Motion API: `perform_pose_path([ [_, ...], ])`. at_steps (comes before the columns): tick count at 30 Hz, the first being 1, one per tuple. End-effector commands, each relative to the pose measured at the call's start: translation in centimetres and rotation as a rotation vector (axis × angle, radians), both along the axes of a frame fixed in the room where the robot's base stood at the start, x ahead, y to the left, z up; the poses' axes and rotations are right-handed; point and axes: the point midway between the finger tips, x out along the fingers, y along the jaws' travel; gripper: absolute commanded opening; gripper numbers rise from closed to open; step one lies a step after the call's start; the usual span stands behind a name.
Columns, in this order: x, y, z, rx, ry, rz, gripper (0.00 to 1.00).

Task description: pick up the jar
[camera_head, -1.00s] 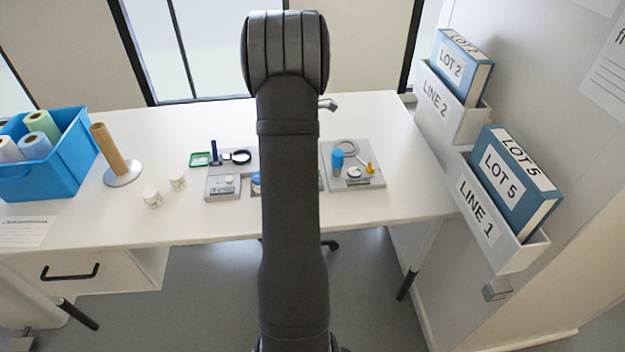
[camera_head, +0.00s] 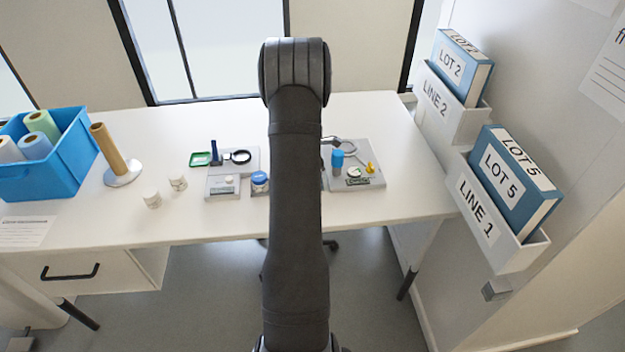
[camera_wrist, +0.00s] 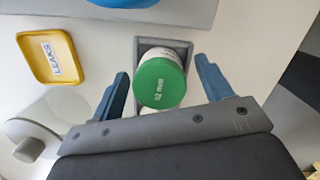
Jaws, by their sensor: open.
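In the wrist view, a white jar with a green lid (camera_wrist: 160,82) sits in a square grey holder (camera_wrist: 184,47). The lid carries white lettering that I read as "62 mm". My gripper (camera_wrist: 161,65) is open, with one blue finger on each side of the jar and gaps visible beside the lid. I cannot tell how far the fingertips are above the holder. A jar with a blue lid (camera_head: 260,180) stands on the table just left of my arm.
A yellow tray marked LEAKS (camera_wrist: 48,58) lies left of the jar in the wrist view. In the head view, a grey board (camera_head: 371,181) with small tools is right of my arm. Two small white jars (camera_head: 152,198) (camera_head: 178,182) and a blue crate (camera_head: 58,170) are left.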

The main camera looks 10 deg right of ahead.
Motion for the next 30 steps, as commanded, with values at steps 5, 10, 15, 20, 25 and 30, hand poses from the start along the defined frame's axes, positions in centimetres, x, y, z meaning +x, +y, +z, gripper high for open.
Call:
perform_pose_path([
  [5,0.0,0.0,0.1,0.0,-0.001,0.0,0.68],
  [10,0.0,0.0,0.1,0.0,-0.001,0.0,0.35],
  [15,0.0,0.0,0.1,0.0,-0.001,0.0,0.22],
  [20,0.0,0.0,0.1,0.0,-0.001,0.0,0.22],
  [25,0.1,0.0,0.8,0.0,-0.002,-0.001,0.22],
  [30,0.1,0.0,2.4,-0.001,-0.004,-0.001,0.22],
])
